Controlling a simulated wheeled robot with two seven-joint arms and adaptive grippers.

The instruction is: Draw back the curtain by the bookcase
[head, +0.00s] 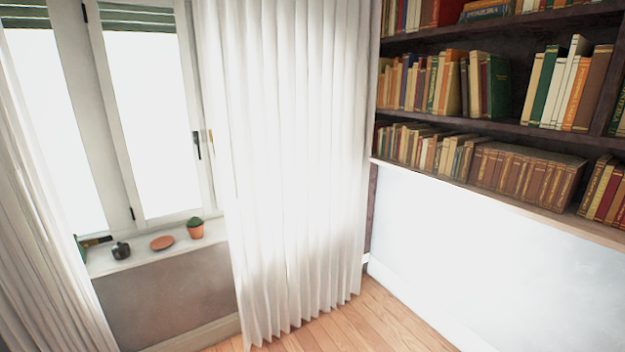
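A white pleated curtain (290,160) hangs beside the bookcase (450,40) in the head view. It covers the right part of the window (150,110) and reaches down close to the wooden floor. Its right edge hangs next to the left end of the shelves. The dark shelves hold rows of books. Neither of my grippers shows in the head view.
A second white curtain (40,220) hangs at the left. The window sill (140,257) between them holds a small dark pot (121,251), a terracotta saucer (162,242) and a potted cactus (195,229). Wooden floor (365,325) is bare below the right curtain.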

